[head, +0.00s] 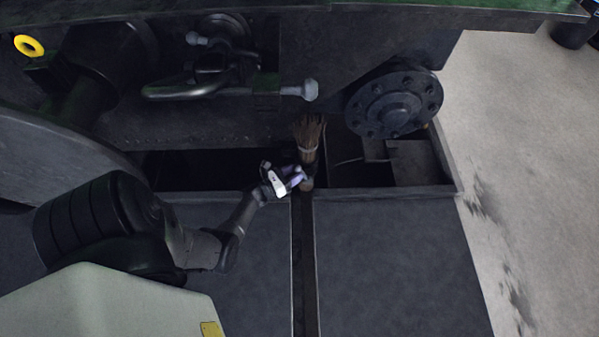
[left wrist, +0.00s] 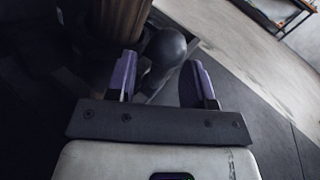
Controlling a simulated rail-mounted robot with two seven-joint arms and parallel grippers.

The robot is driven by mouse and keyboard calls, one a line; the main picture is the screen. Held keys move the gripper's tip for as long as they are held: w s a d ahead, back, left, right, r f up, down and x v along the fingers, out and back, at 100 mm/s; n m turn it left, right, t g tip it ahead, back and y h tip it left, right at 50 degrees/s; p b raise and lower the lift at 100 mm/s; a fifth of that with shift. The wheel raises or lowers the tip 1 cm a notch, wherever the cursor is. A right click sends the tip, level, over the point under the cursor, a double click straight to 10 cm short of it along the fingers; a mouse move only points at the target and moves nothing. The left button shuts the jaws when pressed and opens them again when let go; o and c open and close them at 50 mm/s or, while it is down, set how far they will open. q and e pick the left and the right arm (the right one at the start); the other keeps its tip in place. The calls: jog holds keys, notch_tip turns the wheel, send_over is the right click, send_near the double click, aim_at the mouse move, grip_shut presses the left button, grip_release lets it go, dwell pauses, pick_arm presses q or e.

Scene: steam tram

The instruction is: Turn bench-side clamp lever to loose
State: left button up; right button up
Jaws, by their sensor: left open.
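A dark, rounded knob (left wrist: 166,48) on a short stem, which looks like the end of a lever, sits between the two purple fingers of my left gripper (left wrist: 158,78) in the left wrist view. The fingers are apart, with a gap on the knob's right side. In the head view my left gripper (head: 297,179) is at the front edge of the dark pit, right by the small knob (head: 307,184). The lever's body and pivot are mostly hidden there. My right gripper is in neither view.
A bound brown bristle bundle (head: 308,135) stands just behind the knob. Above are the vehicle's underframe, a rod with a pale rounded end (head: 309,90) and a round bolted flange (head: 394,103). The dark flat panel (head: 395,260) in front is clear.

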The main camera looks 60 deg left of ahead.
pick_arm(q)
jog(key=shift+w+d+f+b, duration=0.15)
jog(key=shift+w+b, duration=0.15)
jog(key=shift+w, duration=0.7)
jog(key=shift+w+a, duration=0.2)
jog(key=shift+w, duration=0.2)
jog(key=shift+s, duration=0.15)
jog(key=shift+d, duration=0.1)
jog(key=shift+c, duration=0.7)
grip_shut()
